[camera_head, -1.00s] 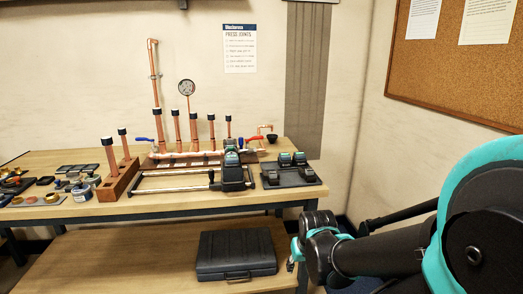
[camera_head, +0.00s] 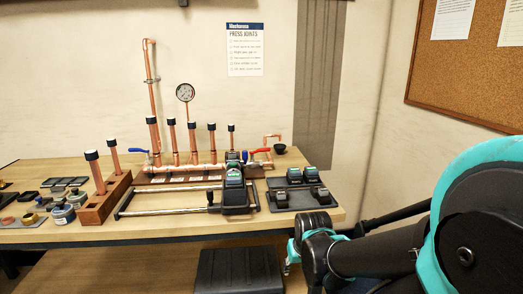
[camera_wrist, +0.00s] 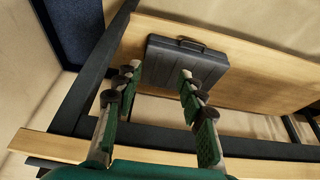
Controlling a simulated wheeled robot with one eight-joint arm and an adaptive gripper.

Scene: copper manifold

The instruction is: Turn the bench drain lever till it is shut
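In the head view, a copper pipe manifold (camera_head: 184,168) stands on the bench. A valve lever with a red handle (camera_head: 260,150) is at its right end, beside a bent copper outlet and a small dark cup (camera_head: 279,149). A valve lever with a blue handle (camera_head: 139,151) is at its left end. No label marks either as the drain lever. The red handle lies roughly level. My gripper is low at the bench's front right, well apart from both levers. In the wrist view, my gripper (camera_wrist: 158,76) is open and empty, its fingers wide apart.
A black press tool (camera_head: 235,190) with long bars lies before the manifold. A dark tray with battery-like blocks (camera_head: 280,198) is to its right. A wooden block with upright pipes (camera_head: 95,207) stands left. A black case (camera_wrist: 187,66) lies on the lower shelf.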

